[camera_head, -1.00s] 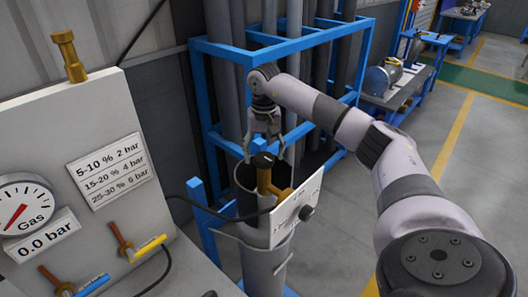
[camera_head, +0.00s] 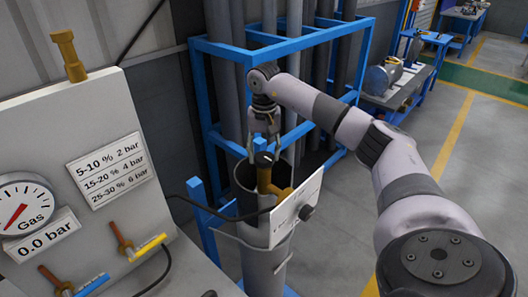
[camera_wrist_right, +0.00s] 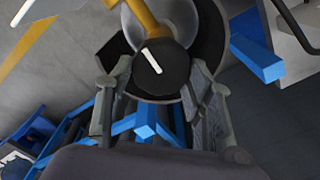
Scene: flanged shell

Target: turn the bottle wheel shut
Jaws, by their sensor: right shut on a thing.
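The bottle wheel (camera_head: 264,160) is a small black knob on a brass valve (camera_head: 282,194) at the top of the grey gas bottle. In the right wrist view the wheel (camera_wrist_right: 155,70) faces me, with a white line across its top. My right gripper (camera_head: 264,144) comes down from above. Its two fingers stand on either side of the wheel and are shut on it. The exact contact points are partly hidden. My left gripper is not in view.
A white plate (camera_head: 298,208) hangs at the bottle's front, beside the valve. A gas panel (camera_head: 92,122) with a gauge (camera_head: 25,205) reading near zero stands at left. A blue rack (camera_head: 225,95) with tall grey cylinders is behind.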

